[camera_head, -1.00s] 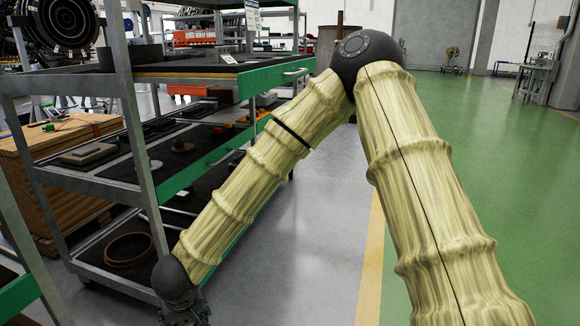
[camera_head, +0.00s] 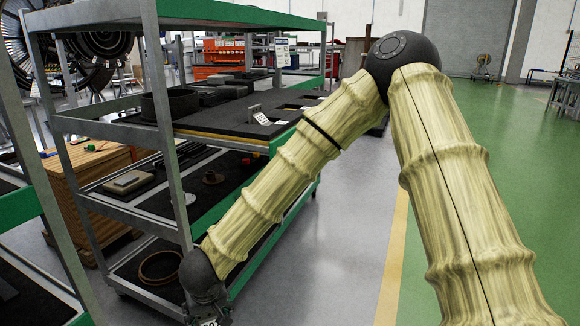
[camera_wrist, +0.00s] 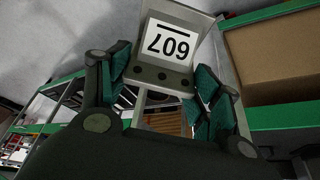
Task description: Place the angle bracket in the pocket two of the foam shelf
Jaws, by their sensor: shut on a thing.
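In the wrist view my gripper (camera_wrist: 163,88) is shut on the angle bracket (camera_wrist: 162,74). The bracket is a grey metal plate with small dark holes and a white label reading 607, upside down in this view. In the head view my gripper (camera_head: 206,312) is at the bottom edge, mostly cut off, low in front of the rack, with a bit of white label below it. The foam shelf (camera_head: 215,123) is a dark foam layer on the rack, left of my arm and well above the gripper. It has several cutouts; I cannot read pocket numbers.
On the foam stand a dark round ring (camera_head: 170,104) and a small labelled metal part (camera_head: 258,114). The rack's grey post (camera_head: 168,130) and green-edged top shelf (camera_head: 225,14) frame it. Lower shelves hold loose parts.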

